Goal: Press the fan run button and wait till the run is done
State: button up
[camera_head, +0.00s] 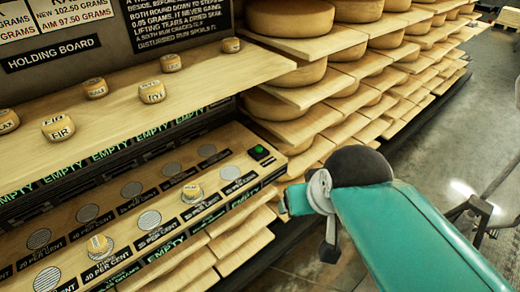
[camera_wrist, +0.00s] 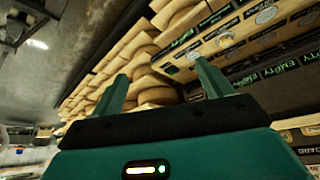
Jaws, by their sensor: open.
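A green button (camera_head: 260,152) sits in a small black housing at the right end of the lower wooden board, likely the fan run button. My teal arm reaches in from the lower right in the head view, and its far end stays to the right of and below the button, apart from it. My gripper (camera_wrist: 160,75) shows in the wrist view with its two teal fingers spread wide and nothing between them. I cannot make out the button surely in the wrist view.
The holding board (camera_head: 180,92) above carries more pieces. Shelves of cheese wheels (camera_head: 292,72) stand behind. Open floor (camera_head: 420,135) lies to the right.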

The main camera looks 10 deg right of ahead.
jog(key=shift+w+a, duration=0.15)
grip_shut()
dwell(1.3)
